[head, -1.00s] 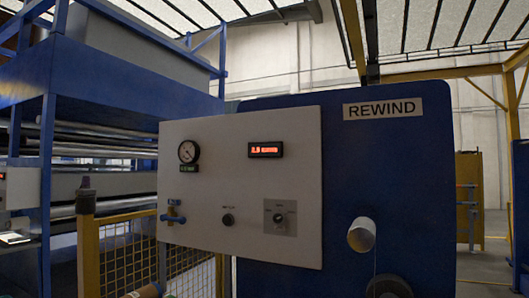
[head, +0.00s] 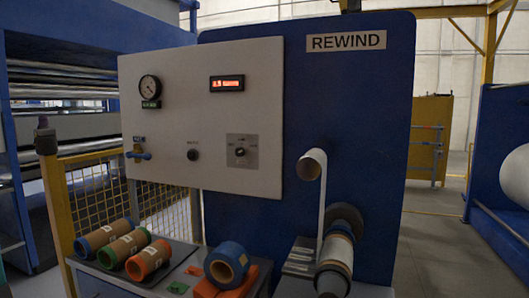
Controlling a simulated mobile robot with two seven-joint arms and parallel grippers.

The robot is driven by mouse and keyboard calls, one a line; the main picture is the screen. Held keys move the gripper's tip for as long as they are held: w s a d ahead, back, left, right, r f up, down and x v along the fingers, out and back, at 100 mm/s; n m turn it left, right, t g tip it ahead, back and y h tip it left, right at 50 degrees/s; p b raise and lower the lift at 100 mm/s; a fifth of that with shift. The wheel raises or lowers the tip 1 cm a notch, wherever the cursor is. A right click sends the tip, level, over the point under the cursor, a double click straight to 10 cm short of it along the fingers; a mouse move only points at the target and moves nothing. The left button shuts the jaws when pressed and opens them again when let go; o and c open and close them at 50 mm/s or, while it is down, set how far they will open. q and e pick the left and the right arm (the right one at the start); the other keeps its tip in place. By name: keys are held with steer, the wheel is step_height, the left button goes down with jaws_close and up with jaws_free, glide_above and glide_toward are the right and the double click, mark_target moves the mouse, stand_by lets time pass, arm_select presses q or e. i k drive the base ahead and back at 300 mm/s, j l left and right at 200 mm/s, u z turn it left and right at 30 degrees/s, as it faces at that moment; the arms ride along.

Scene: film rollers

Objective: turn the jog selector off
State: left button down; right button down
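The jog selector appears to be the small dark knob on a grey square plate (head: 242,151) at the lower right of the white control panel (head: 205,110). Its label is too small to read, and I cannot tell which way the knob points. A separate round black knob (head: 193,154) sits to its left. Neither of my grippers is in view.
A gauge (head: 150,88), a lit red display (head: 227,83) and a blue valve handle (head: 138,155) are on the panel. Below it, a bench holds several film rolls, including an orange one (head: 148,260) and a blue one (head: 226,264). A roller (head: 312,164) projects at right.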

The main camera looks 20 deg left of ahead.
mark_target(240, 151)
steer(key=i+l+z, duration=0.2)
steer(key=l+z, duration=0.2)
steer(key=i+l+z, duration=0.55)
steer(key=l+z, duration=0.2)
steer(key=i+l+z, duration=0.15)
steer(key=i+z, duration=0.2)
steer(key=i+u, duration=0.4)
steer(key=i+l+u, duration=0.4)
steer(key=i+u, duration=0.2)
steer(key=u, duration=0.25)
steer(key=i+u, duration=0.25)
steer(key=u, duration=0.15)
steer(key=i+u, duration=0.25)
steer(key=u, duration=0.2)
steer(key=i+u, duration=0.15)
steer(key=u, duration=0.25)
steer(key=i+l+u, duration=0.1)
steer(key=u, duration=0.35)
steer(key=i+l+u, duration=0.15)
steer(key=u, duration=0.25)
steer(key=i+l+u, duration=0.15)
steer(key=u, duration=0.25)
steer(key=i+l+u, duration=0.25)
steer(key=u, duration=0.15)
steer(key=k+j, duration=0.1)
steer(key=j, duration=0.15)
steer(key=k+j, duration=0.1)
steer(key=j, duration=0.1)
